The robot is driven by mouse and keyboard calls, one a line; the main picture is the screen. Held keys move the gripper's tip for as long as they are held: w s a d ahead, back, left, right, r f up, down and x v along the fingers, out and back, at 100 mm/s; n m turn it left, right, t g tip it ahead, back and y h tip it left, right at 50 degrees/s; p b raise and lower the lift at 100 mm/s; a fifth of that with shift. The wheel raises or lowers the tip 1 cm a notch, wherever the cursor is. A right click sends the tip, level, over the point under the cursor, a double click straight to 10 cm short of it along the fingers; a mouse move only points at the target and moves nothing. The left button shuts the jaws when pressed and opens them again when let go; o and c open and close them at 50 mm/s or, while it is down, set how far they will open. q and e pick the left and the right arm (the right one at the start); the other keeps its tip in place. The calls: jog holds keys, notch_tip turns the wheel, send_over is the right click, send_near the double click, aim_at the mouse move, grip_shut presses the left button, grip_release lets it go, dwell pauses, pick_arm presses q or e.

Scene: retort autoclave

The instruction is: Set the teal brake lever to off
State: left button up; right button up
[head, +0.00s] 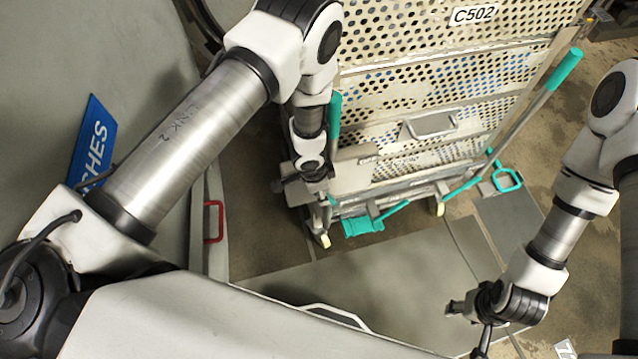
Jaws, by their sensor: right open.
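A perforated cream cart marked C502 (430,75) stands ahead of me. Low on its near side is a teal pedal-like lever (363,227), with a teal bar rising to its right. A teal loop handle (507,180) is at the cart's lower right; which teal part is the brake lever is not clear from its look. My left gripper (298,188) is at the cart's lower left corner, above and left of the teal pedal; its fingers are too dark to read. My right gripper (466,328) is open and empty, low at the right, apart from the cart.
The cart has teal-gripped push handles at left (335,115) and right (565,68), and small casters (325,240). A large grey body with a red handle (213,222) and a blue sign (92,143) stand at left. Floor between my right gripper and the cart looks clear.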

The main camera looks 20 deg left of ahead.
pick_arm(q)
jog(key=r, duration=0.3)
jog(key=a+r, duration=0.1)
jog(key=r, duration=0.3)
jog(key=s+r, duration=0.1)
jog(key=r, duration=0.3)
jog(key=shift+a+r, duration=0.1)
jog(key=shift+a, duration=0.05)
jog(key=shift+w, duration=0.1)
jog(key=f+b, duration=0.2)
jog(key=b, duration=0.3)
jog(key=f+t+h+b, duration=0.1)
jog(key=f+b, duration=0.1)
jog(key=b, duration=0.2)
jog(key=a+f+h+b, duration=0.1)
jog(key=f+b, duration=0.1)
jog(key=b, duration=0.3)
jog(key=shift+s+t+b, duration=0.3)
jog(key=shift+s, duration=0.05)
jog(key=x, duration=0.6)
jog(key=shift+w+d+f, duration=0.15)
jog(key=shift+d+f, duration=0.05)
jog(key=shift+b, duration=0.3)
grip_shut()
